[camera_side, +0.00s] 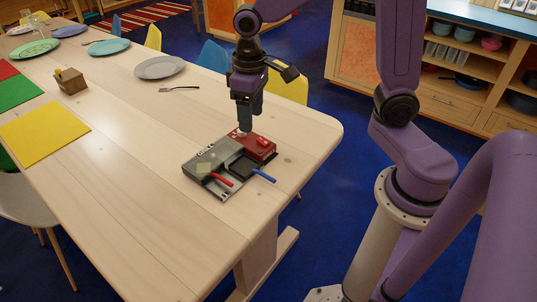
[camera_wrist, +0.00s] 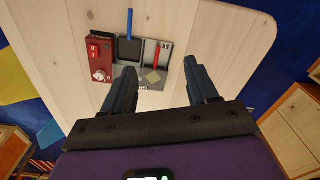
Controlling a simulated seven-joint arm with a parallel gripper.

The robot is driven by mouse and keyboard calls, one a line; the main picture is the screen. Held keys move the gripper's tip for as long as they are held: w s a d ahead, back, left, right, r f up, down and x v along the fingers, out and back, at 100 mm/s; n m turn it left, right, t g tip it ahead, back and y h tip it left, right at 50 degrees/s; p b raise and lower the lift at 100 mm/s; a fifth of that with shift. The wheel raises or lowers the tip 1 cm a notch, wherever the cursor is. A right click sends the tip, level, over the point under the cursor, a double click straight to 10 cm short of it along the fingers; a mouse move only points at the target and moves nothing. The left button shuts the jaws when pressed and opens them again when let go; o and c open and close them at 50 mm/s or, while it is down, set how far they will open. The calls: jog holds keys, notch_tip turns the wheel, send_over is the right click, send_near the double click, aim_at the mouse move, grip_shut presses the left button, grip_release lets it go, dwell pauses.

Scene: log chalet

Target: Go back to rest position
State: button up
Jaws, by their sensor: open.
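My gripper (camera_side: 244,120) points down just above the back edge of a small soldering-station-like device on the wooden table. In the wrist view my gripper (camera_wrist: 162,85) shows two dark fingers spread apart with nothing between them. The device has a red block (camera_side: 262,147) with a red switch and a pale knob (camera_wrist: 100,75), and a grey tray (camera_side: 203,158). A pale yellowish pad (camera_wrist: 153,77) sits in one compartment. In the side view the fingertips partly overlap the device, so their exact clearance is unclear.
The table (camera_side: 120,185) is clear around the device. Yellow (camera_side: 44,132) and green (camera_side: 20,92) mats, a small wooden holder (camera_side: 70,81), a fork (camera_side: 180,89) and a grey plate (camera_side: 160,67) lie farther left and back. A yellow chair (camera_side: 288,87) stands behind the far edge.

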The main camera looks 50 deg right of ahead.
jog(key=s+d+n, duration=0.3)
jog(key=s+n, duration=0.5)
jog(key=s, duration=1.2)
jog(key=shift+s+f+n, duration=0.15)
jog(key=shift+s+n, duration=0.05)
jog(key=shift+n, duration=0.2)
